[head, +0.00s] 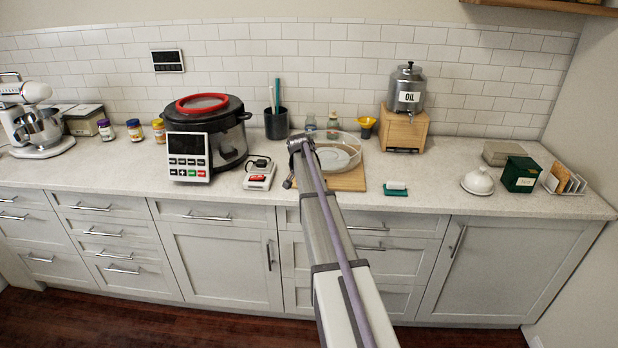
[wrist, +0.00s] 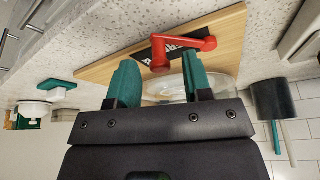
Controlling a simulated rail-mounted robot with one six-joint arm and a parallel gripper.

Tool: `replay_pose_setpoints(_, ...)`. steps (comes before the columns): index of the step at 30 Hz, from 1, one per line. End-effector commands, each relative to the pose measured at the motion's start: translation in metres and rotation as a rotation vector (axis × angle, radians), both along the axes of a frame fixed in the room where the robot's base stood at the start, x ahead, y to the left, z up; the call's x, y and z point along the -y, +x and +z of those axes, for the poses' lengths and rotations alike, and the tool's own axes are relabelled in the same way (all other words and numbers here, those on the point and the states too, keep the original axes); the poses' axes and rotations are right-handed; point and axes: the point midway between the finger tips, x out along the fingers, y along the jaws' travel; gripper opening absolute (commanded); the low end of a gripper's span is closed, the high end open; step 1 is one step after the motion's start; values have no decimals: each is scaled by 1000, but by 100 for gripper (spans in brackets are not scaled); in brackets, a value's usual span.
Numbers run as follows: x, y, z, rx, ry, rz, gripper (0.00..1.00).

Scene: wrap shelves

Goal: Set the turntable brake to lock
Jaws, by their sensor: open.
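In the wrist view a red lever (wrist: 184,47), likely the turntable brake, sits on a black plate (wrist: 190,33) with white lettering. The lever partly covers the lettering, so I cannot read its setting. The plate lies on a wooden board (wrist: 120,62) by the board's edge. A clear round dish (wrist: 166,88) stands on the board behind my fingers; it also shows in the head view (head: 350,142). My gripper (wrist: 160,72) is open, its two teal fingers apart and pointing toward the lever, with nothing between them. In the head view my arm hides the lever.
A black utensil cup (head: 276,124), a small white device (head: 259,178) and a multicooker (head: 205,125) stand left of the board (head: 348,181). An oil dispenser (head: 407,95) on a wooden stand and a green sponge holder (head: 395,192) are on its right.

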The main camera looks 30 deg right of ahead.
Motion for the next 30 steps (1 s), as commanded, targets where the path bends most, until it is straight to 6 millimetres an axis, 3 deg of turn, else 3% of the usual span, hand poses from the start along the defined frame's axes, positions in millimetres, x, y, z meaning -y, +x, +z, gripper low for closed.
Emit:
replay_pose_setpoints(1, -4, -4, 24, 0, 0, 1, 46)
replay_pose_setpoints(3, -10, -8, 42, 0, 0, 1, 46)
replay_pose_setpoints(9, -25, -16, 79, 0, 0, 0, 46)
replay_pose_setpoints(26, -29, -20, 77, -34, -3, 54, 46)
replay_pose_setpoints(29, -59, -69, 72, -126, 35, 195, 46)
replay_pose_setpoints(30, -82, -94, 70, -160, 55, 262, 46)
